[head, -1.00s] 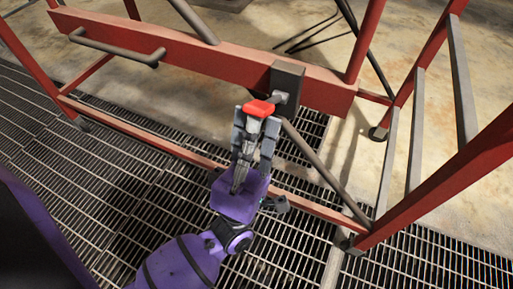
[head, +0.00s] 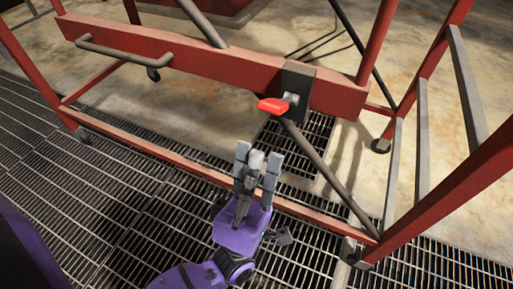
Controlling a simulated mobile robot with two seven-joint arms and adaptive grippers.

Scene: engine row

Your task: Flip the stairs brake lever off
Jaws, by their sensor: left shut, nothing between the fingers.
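The brake lever has a red handle (head: 272,105) that points left from a grey pivot on a dark mounting plate (head: 298,84). The plate sits on the red crossbeam of the stairs (head: 200,67). My left gripper (head: 257,157) is below the lever in the head view, apart from it, with its fingers pointing up towards the handle. It is shut and empty. The whole red handle shows, with nothing covering it. My right gripper is not in view.
A grey bar (head: 330,180) slants down right from below the lever. A grey handrail (head: 120,53) is on the beam's left. Red lower rail (head: 190,156) runs behind my gripper. Steps (head: 422,130) stand at right. The floor is metal grating (head: 90,190) and concrete.

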